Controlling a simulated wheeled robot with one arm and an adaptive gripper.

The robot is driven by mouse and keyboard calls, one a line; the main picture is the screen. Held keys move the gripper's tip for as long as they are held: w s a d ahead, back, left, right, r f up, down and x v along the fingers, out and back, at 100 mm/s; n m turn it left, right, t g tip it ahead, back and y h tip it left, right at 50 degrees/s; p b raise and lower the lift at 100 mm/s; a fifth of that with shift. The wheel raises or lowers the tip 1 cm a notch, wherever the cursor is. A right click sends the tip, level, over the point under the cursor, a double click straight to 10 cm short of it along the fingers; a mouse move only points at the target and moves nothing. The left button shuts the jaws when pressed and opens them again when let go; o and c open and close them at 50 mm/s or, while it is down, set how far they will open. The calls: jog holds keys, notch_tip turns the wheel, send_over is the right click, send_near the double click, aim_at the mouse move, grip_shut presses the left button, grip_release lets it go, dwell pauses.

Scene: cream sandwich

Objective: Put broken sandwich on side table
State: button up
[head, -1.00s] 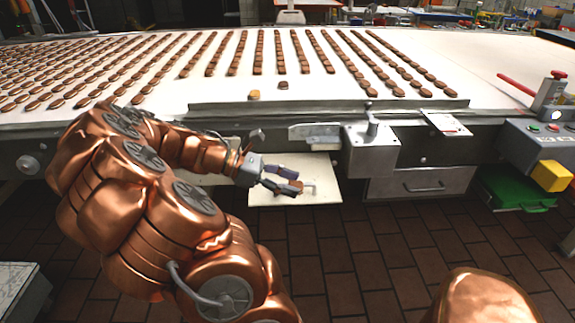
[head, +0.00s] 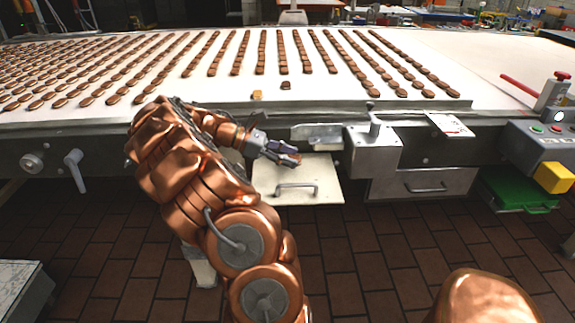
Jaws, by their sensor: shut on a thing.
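My gripper (head: 286,156) is shut on a small brown piece (head: 292,159), which looks like a sandwich; the fingers hide much of it, and I cannot tell whether it is broken. The gripper is in front of the conveyor's front edge, above the cream panel with a handle (head: 325,190). A pale, broken-looking sandwich (head: 256,95) and a brown sandwich (head: 285,85) lie apart from the rows near the front of the belt. A grey-topped table (head: 18,285) is partly in view at the lower left; I cannot tell whether it is the side table.
The white conveyor (head: 200,88) carries many rows of brown sandwiches. A metal box with a lever (head: 374,150) and a drawer (head: 425,184) are right of my gripper. A control box with a yellow part (head: 553,177) and a green bin (head: 515,190) stand further right. The tiled floor (head: 365,265) is clear.

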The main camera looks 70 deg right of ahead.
aim_at(287, 172)
jog(key=shift+w+d+f, duration=0.15)
jog(key=shift+d, duration=0.2)
jog(key=shift+f, duration=1.6)
jog(key=shift+f, duration=0.1)
jog(key=o, duration=0.7)
jog(key=shift+w+a, duration=0.1)
jog(key=shift+w, duration=0.05)
jog(key=p+v, duration=0.1)
jog(key=v, duration=1)
jog(key=shift+w+r, duration=0.25)
jog(key=shift+w, duration=0.05)
jog(key=shift+a, duration=0.1)
